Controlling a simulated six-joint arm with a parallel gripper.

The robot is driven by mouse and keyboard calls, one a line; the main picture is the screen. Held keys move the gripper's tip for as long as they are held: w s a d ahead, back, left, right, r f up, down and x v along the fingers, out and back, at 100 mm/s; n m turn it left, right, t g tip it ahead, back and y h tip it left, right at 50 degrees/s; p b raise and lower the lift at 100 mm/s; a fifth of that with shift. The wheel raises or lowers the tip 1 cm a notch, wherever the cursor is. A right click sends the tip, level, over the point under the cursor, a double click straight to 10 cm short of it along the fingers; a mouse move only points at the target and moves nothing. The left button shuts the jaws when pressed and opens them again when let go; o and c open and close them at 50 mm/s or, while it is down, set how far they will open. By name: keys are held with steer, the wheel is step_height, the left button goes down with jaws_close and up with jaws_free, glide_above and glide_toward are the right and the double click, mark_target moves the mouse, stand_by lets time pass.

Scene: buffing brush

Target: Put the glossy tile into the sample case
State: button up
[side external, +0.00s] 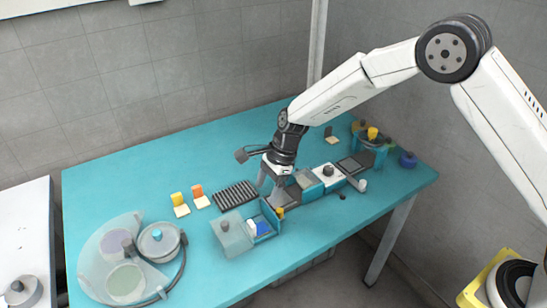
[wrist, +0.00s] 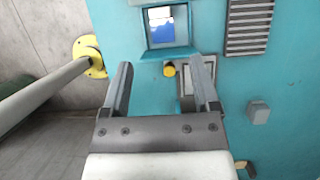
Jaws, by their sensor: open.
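The likely sample case is an open teal box (side external: 271,213) near the front edge in the side view. It also shows at the top of the wrist view (wrist: 146,30). A blue piece (side external: 263,228) and a white piece (side external: 251,226) lie inside it; I cannot tell whether either is the glossy tile. My gripper (side external: 273,190) is over the table just behind and right of the box.
A black ribbed rack (side external: 235,195) is behind the box. Yellow (side external: 178,199) and orange (side external: 197,191) pieces stand left of it. A teal-and-white unit (side external: 328,172) is right of my gripper. The back left is clear.

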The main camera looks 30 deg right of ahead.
steer(key=s+d+r+n+t+h, duration=0.1)
steer(key=s+d+r+n+h, duration=0.1)
steer(key=s+d+n, duration=0.7)
steer(key=s+d+r+n+t+h, duration=0.1)
steer(key=s+d+r+n+h, duration=0.1)
steer(key=s+d+r+n, duration=0.3)
steer(key=s+d+n, duration=0.4)
steer(key=s, duration=0.4)
steer(key=shift+d+r+t, duration=0.3)
steer(key=shift+d, duration=0.05)
steer(key=shift+w, duration=0.1)
steer(key=shift+c, duration=0.2)
